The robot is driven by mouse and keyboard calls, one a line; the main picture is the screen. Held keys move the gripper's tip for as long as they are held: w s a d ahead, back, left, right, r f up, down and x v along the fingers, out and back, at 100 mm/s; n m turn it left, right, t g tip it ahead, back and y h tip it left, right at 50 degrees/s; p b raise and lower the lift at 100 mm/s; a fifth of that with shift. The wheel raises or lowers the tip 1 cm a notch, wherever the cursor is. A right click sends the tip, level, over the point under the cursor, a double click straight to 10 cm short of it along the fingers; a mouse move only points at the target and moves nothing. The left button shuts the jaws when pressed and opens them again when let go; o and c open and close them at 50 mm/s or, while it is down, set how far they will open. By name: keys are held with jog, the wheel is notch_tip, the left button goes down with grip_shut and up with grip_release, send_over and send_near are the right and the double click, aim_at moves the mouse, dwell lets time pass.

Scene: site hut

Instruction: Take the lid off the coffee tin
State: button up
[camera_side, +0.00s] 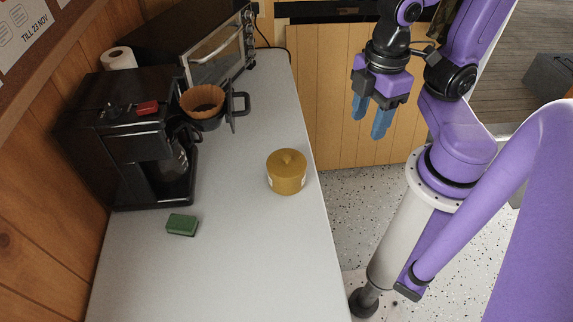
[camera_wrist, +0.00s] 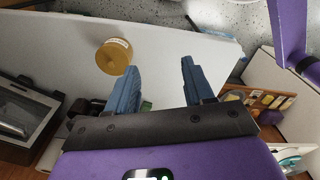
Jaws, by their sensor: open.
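The coffee tin (camera_side: 286,178) is a mustard-yellow round tin standing upright on the light grey counter, near its right edge. Its lid (camera_side: 287,158), of the same yellow with a small knob, sits on top. The tin also shows in the wrist view (camera_wrist: 113,57), beyond and left of the fingers. My gripper (camera_side: 369,122) has blue fingers, spread apart with nothing between them. In the side view it hangs to the right of the counter, clear of the tin. The fingers also show in the wrist view (camera_wrist: 160,86).
A black coffee maker (camera_side: 118,140) stands on the counter's left side, with a brown filter in a basket (camera_side: 203,104) to its right. A green sponge (camera_side: 182,225) lies in front. A toaster oven (camera_side: 215,55) is at the back. The counter around the tin is clear.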

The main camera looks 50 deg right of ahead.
jog(key=w+a+f+n, duration=0.2)
jog(key=w+n, duration=0.5)
jog(key=w, duration=0.3)
jog(key=n, duration=0.6)
send_near(287, 157)
jog(key=shift+a+f, duration=0.15)
jog(key=shift+f, duration=0.75)
jog(key=shift+w+f, duration=0.15)
jog(key=shift+f, duration=3.2)
grip_shut()
